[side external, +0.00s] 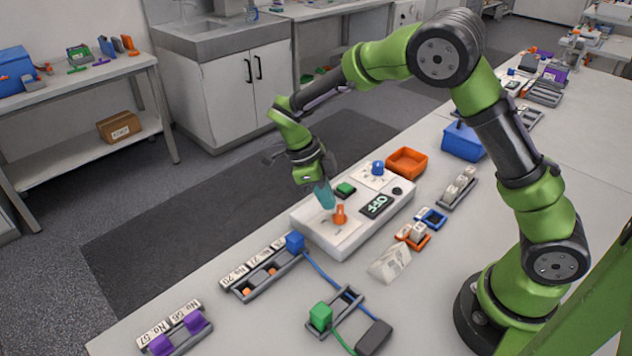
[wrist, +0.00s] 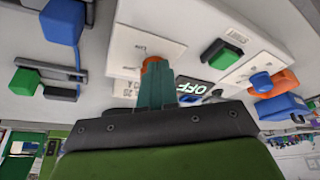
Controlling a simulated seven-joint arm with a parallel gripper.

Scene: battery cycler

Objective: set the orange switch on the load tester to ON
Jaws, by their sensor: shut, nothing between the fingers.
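The load tester (side external: 310,240) is a white box on the bench, and its display (side external: 377,206) reads OFF. The orange switch (side external: 340,214) stands on its top panel toward the near left end; whether it leans one way is too small to tell. My gripper (side external: 326,200) is shut and empty, with its teal fingers pointing down just beside the orange switch. In the wrist view the gripper fingers (wrist: 157,88) overlap the lower part of the orange switch (wrist: 154,64); I cannot tell whether they touch it.
A green button (side external: 345,189) and a blue knob (side external: 378,167) sit on the same box. An orange tray (side external: 406,162) stands behind it. A blue block (side external: 295,242) is close to its left end, and a white wedge-shaped item (side external: 390,264) lies in front.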

